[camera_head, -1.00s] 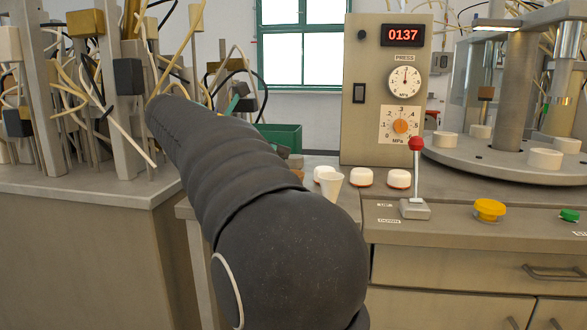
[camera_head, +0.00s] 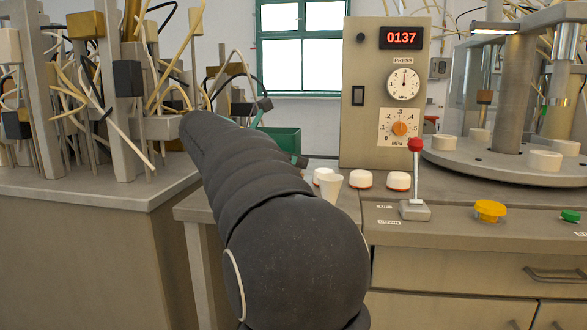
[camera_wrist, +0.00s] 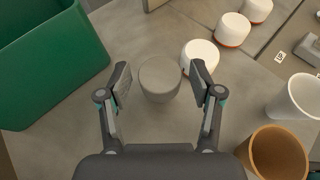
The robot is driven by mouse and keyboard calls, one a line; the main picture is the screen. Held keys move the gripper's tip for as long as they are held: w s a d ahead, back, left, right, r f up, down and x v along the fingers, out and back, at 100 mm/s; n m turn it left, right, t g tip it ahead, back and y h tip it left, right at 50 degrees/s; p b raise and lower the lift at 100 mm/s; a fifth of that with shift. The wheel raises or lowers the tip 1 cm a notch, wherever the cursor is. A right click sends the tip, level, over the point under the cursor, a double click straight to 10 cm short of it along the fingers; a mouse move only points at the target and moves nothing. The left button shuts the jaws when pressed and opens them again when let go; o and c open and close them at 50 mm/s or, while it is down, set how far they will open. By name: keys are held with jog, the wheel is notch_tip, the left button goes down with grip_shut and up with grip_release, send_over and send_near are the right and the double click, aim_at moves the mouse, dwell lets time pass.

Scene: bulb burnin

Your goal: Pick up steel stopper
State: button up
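The steel stopper is most likely the grey round piece (camera_wrist: 160,78) on the bench top in the wrist view. My gripper (camera_wrist: 162,80) is open, with one finger on the left of the grey piece and one on the right. Gaps show between the fingers and the piece. From this steep view I cannot tell how far the fingertips are above the bench. In the head view my arm hides the grey piece and most of the gripper.
A green bin (camera_wrist: 50,60) is left of the gripper. White caps with orange bases (camera_wrist: 199,56) stand close to the right finger. A white cup (camera_wrist: 294,98) and a brown cup (camera_wrist: 277,154) stand at right. A red-knobbed lever (camera_head: 416,170) stands beside the press panel (camera_head: 360,110).

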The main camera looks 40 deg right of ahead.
jog(key=c, duration=0.9)
jog(key=shift+r, duration=0.1)
